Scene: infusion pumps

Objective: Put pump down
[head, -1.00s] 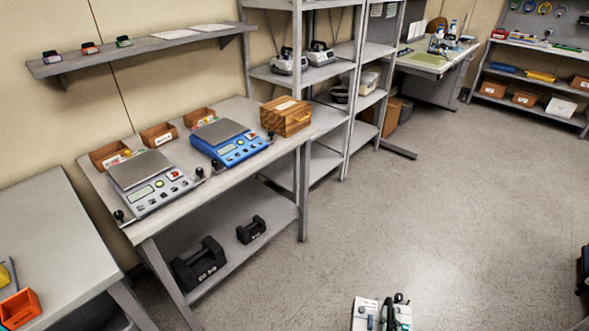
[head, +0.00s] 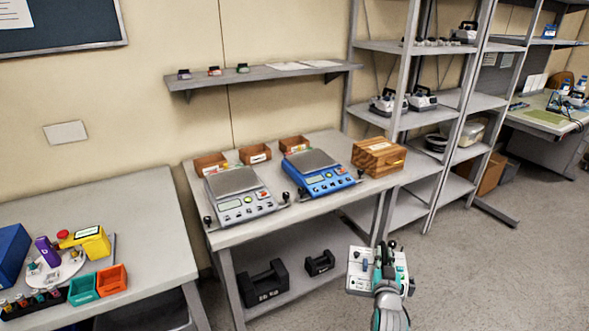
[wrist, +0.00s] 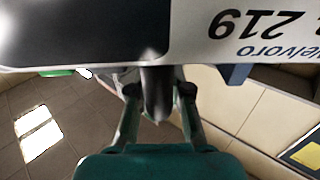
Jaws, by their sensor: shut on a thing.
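The pump (head: 362,272) is a white and dark boxy device at the lower right of the head view, in front of the scale bench. It fills the top of the wrist view as a pale body (wrist: 200,35) with the upside-down print "219". My gripper (wrist: 158,92) is shut on the pump's dark handle, with one finger on each side. In the head view my gripper (head: 384,262) is partly merged with the pump. The pump is held in the air, apart from the bench. Its underside is hidden.
The bench (head: 300,212) bears a grey scale (head: 243,207), a blue scale (head: 318,180), small bins and a wooden box (head: 378,157). Black weights (head: 265,285) lie on its lower shelf. A left table (head: 150,215) has a bare right part. Shelving at right holds other pumps (head: 388,102).

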